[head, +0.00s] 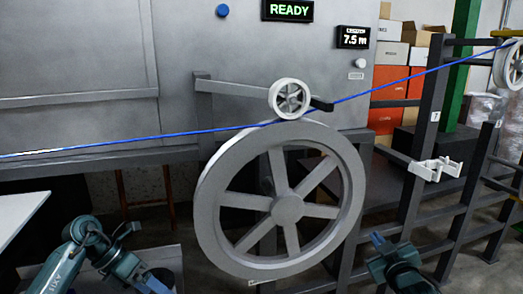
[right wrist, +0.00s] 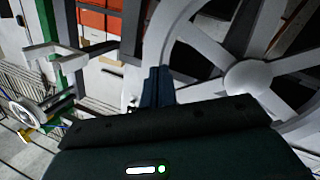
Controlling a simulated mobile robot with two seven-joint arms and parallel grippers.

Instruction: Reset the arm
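A grey swing arm (head: 240,89) reaches right from a post and carries a small white wheel (head: 291,98); a short black handle (head: 322,104) sticks out at its right. The small wheel sits on top of the large grey wheel (head: 213,205). The blue cable (head: 130,141) runs between the two wheels and up to the right. My right gripper (head: 379,240) is below right of the large wheel, apart from it. Its fingers (right wrist: 157,88) are together and empty in the right wrist view. My left gripper (head: 135,230) is low at left, its fingers unclear.
A panel display (head: 289,10) reads READY and another (head: 353,37) reads 7.5. A dark rack (head: 428,120) with a white bracket (head: 436,168) stands at right. A pale table edge (head: 18,213) is at far left. Boxes (head: 389,82) are stacked behind.

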